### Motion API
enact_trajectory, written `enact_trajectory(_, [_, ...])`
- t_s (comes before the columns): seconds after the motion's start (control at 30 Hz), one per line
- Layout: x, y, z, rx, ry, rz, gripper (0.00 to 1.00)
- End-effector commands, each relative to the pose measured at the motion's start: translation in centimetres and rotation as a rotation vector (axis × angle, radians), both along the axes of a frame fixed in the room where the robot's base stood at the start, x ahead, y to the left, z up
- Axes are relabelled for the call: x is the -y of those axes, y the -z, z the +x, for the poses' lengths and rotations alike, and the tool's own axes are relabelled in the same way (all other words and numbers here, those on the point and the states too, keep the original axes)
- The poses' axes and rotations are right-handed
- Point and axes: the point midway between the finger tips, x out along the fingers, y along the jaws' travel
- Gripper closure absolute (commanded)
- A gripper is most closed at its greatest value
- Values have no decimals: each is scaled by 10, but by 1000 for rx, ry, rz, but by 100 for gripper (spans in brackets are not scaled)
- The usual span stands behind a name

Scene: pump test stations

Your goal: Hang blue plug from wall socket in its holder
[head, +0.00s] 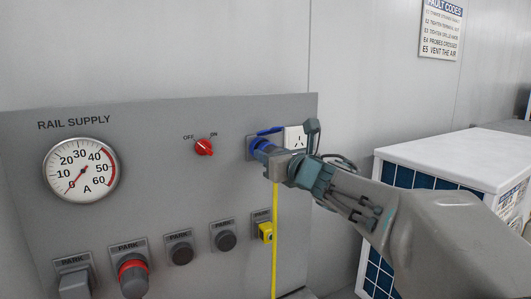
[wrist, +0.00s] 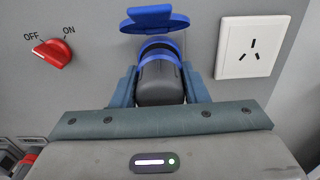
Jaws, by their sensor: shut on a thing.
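The blue plug (wrist: 160,82), with a dark grey body and blue collar, sits at the wall socket (head: 252,147) on the grey panel. The socket's blue lid (wrist: 154,18) stands open above it. My gripper (head: 272,160) is shut on the plug's body, one teal finger on each side in the wrist view (wrist: 158,88). The plug's front end is hidden in the socket. A yellow cable (head: 275,230) hangs straight down below my gripper. Several holders marked PARK line the lower panel, such as a round grey one (head: 225,241); which one belongs to the plug is unclear.
A red OFF/ON knob (head: 204,147) is left of the socket, and a white outlet (wrist: 252,47) is right of it. A yellow plug (head: 265,231) sits at the rightmost PARK place. A dial (head: 81,169) reads near zero. A white-topped unit (head: 450,160) stands right.

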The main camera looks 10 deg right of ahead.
Motion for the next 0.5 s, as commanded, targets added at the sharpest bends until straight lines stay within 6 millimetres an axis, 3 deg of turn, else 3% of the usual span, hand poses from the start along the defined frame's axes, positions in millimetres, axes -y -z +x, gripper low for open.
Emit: enact_trajectory(0.5, [7, -1, -20, 2, 0, 1, 96])
